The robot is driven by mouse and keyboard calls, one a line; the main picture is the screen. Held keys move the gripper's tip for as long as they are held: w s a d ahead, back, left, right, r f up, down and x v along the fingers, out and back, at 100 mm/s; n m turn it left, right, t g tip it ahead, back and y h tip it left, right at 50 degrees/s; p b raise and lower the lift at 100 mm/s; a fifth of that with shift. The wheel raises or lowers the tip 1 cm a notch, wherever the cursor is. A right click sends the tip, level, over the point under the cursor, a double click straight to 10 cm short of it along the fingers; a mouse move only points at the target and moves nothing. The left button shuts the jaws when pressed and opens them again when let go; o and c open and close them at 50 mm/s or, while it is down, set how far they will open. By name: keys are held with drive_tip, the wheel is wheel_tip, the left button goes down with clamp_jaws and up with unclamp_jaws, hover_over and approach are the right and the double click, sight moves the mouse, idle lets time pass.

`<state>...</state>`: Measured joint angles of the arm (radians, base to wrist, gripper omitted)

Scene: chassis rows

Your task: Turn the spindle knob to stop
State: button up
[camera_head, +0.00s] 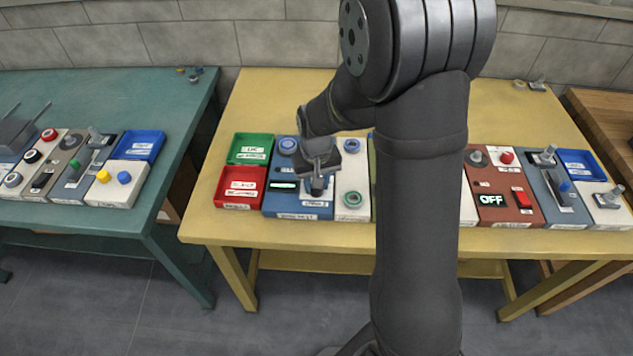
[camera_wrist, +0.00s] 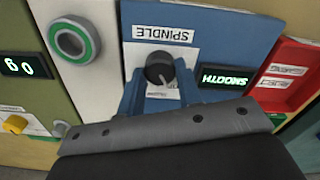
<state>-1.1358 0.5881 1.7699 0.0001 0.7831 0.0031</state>
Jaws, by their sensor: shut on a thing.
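The spindle knob (camera_wrist: 160,68) is small, black and round, on a blue panel (camera_wrist: 225,40) beside a white label reading SPINDLE, upside down in the wrist view. A pale pointer mark shows on the knob's lower side there. A lit display (camera_wrist: 226,78) next to it reads SMOOTH, also upside down. My gripper (camera_head: 317,187) is over the blue panel in the head view and largely hides the knob. In the wrist view my gripper (camera_wrist: 160,82) has its fingers on either side of the knob, shut on it.
Green (camera_head: 250,148) and red (camera_head: 241,187) trays stand left of the blue panel. A white panel (camera_head: 352,172) with a green-ringed button is close on its right. Further right, a brown panel (camera_head: 488,208) has a display reading OFF. My arm hides the middle of the yellow table (camera_head: 270,105).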

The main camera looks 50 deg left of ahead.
drive_tip(key=n, duration=0.3)
drive_tip(key=shift+n, duration=0.5)
drive_tip(key=o, duration=1)
wheel_tip(320, 180, up, 17)
drive_tip(key=shift+r, duration=0.2)
drive_tip(key=shift+f, duration=0.15)
idle(0.4)
